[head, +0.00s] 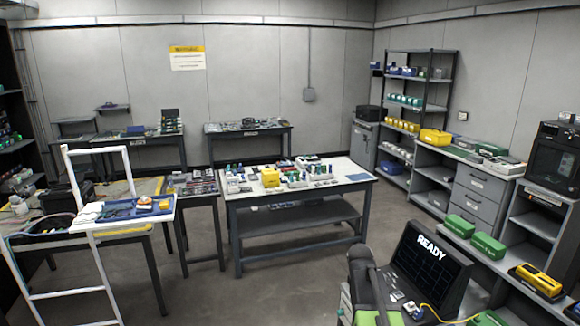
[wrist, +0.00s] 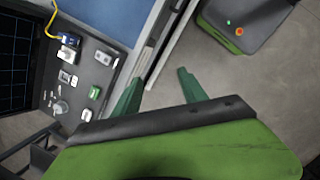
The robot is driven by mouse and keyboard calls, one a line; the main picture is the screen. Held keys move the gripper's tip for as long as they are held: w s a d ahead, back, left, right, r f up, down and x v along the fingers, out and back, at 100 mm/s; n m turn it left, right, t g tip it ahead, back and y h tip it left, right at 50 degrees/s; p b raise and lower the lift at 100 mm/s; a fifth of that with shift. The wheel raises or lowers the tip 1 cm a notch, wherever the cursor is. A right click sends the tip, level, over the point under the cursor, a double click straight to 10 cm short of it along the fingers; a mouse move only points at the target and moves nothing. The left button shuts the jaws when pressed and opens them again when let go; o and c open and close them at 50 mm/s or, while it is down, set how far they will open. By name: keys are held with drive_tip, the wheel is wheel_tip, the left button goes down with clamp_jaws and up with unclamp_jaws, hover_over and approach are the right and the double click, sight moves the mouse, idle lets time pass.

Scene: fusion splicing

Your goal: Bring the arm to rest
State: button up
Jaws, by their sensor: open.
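My gripper shows in the wrist view (wrist: 158,92) with its two green fingers spread apart and nothing between them. Past the fingers lie grey floor and a pale edge. A dark console (head: 432,268) stands at the lower right of the head view, its screen reading READY. In the wrist view its control panel (wrist: 76,88) is on the left, beside the left finger and apart from it as far as I can tell. My arm rises just left of the console in the head view; the fingertips cannot be made out there.
A workbench (head: 355,178) crowded with small parts stands in the middle. A white ladder-like frame (head: 98,250) is at the left. Green cases (head: 488,247) and a yellow case (head: 540,280) lie on the right-hand counter. Open floor (head: 290,290) lies before the workbench.

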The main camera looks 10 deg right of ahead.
drive_tip(key=s+a+f+m+y, duration=0.1)
drive_tip(key=a+m, duration=0.3)
drive_tip(key=a, duration=0.6)
drive_tip(key=s+a+f+m+t+y+b, duration=0.1)
drive_tip(key=s+a+m, duration=0.2)
drive_tip(key=a, duration=0.7)
drive_tip(key=m, duration=0.2)
drive_tip(key=shift+s+a+f+m, duration=0.25)
drive_tip(key=shift+s+m, duration=0.05)
drive_tip(key=shift+s, duration=0.1)
